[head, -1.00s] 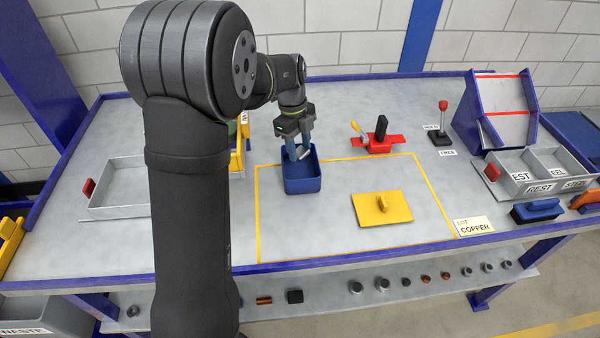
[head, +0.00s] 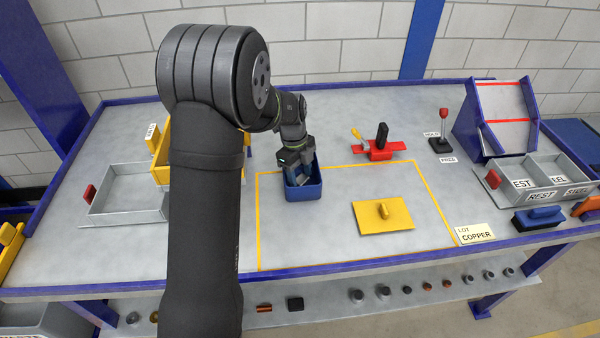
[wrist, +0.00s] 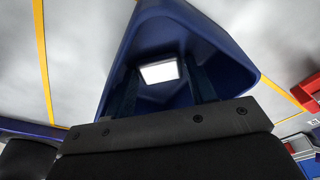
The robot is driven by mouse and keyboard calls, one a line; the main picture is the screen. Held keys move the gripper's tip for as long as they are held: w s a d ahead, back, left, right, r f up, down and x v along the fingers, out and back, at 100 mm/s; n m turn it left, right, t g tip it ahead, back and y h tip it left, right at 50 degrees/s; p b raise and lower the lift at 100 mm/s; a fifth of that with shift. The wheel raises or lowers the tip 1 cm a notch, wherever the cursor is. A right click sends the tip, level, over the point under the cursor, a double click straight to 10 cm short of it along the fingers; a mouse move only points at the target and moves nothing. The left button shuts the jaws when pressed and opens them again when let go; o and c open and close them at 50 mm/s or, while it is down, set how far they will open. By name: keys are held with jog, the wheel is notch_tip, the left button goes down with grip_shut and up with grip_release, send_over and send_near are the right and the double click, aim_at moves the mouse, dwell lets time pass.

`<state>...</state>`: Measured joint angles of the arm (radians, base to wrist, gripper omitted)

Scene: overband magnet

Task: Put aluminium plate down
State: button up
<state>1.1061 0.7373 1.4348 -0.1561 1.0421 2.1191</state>
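The aluminium plate (wrist: 160,71) shows in the wrist view as a bright, pale rectangle inside the blue bin, between my two fingertips. A narrow gap seems to show at each side of it. The blue bin (head: 305,191) stands on the table at the back left corner of the yellow outlined area; its wall also shows in the wrist view (wrist: 228,68). My gripper (head: 297,178) points down into the bin, with its fingers (wrist: 162,78) apart. In the head view the plate is hidden by the gripper and bin walls.
A yellow lid-like plate with a handle (head: 383,213) lies in the outlined area. A red fixture (head: 379,149) stands behind it. A grey tray (head: 125,217) and a yellow bin (head: 162,150) are at left. A divided grey tray (head: 541,178) is at right. The outlined area's front left is bare.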

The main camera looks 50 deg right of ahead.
aim_at(302, 179)
notch_tip(302, 179, up, 12)
jog(key=w, duration=0.1)
jog(key=shift+w+r, duration=0.15)
jog(key=shift+w, duration=0.25)
dwell(0.5)
jog(key=f, duration=0.4)
jog(key=s+f, duration=0.1)
jog(key=f, duration=0.7)
jog(key=shift+s, duration=0.4)
jog(key=shift+r, duration=1.95)
jog(key=shift+f, duration=0.1)
